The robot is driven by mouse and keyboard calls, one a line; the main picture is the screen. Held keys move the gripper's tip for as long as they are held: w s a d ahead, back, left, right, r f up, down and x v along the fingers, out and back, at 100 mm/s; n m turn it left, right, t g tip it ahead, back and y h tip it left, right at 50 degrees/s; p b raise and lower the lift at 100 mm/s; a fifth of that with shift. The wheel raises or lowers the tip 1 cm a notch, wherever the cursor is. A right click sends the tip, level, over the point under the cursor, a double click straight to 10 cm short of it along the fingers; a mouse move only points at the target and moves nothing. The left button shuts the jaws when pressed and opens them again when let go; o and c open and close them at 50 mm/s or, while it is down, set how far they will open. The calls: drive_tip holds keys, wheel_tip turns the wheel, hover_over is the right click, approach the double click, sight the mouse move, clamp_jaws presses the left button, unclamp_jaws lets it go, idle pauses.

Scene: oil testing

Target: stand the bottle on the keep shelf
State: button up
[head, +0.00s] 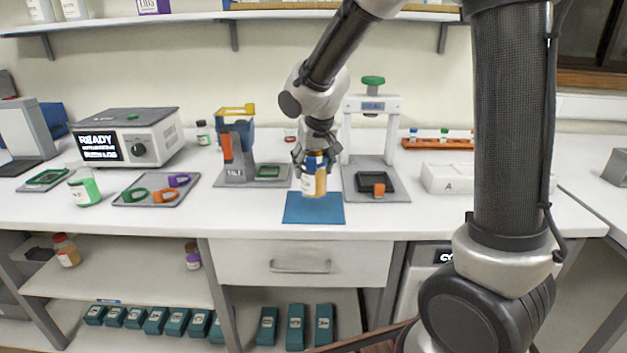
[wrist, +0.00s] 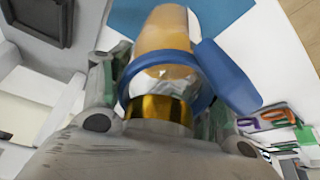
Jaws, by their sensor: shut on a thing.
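The bottle (head: 314,182) has amber contents, a white label and blue at its top. My gripper (head: 315,158) is shut around its upper part and holds it roughly upright over a blue mat (head: 313,215) on the bench. Whether its base touches the mat is unclear. In the wrist view the bottle (wrist: 165,42) fills the middle, with a blue ring around it and the fingers (wrist: 160,95) at both sides. Below the bench at left is a shelf (head: 130,275) with a small blue tag on its front edge, too small to read. I cannot tell whether it is the keep shelf.
A red-capped bottle (head: 66,250) and a purple-capped bottle (head: 192,256) stand on that shelf, with room between. Teal boxes (head: 153,321) line the level below. A drawer (head: 300,263) is right of it. A press (head: 372,150) and a blue-orange device (head: 236,150) flank my gripper.

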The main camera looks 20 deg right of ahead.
sight(313, 177)
drive_tip(key=shift+f, duration=1.8)
drive_tip(key=o, duration=1.3)
drive_tip(key=shift+f, duration=0.15)
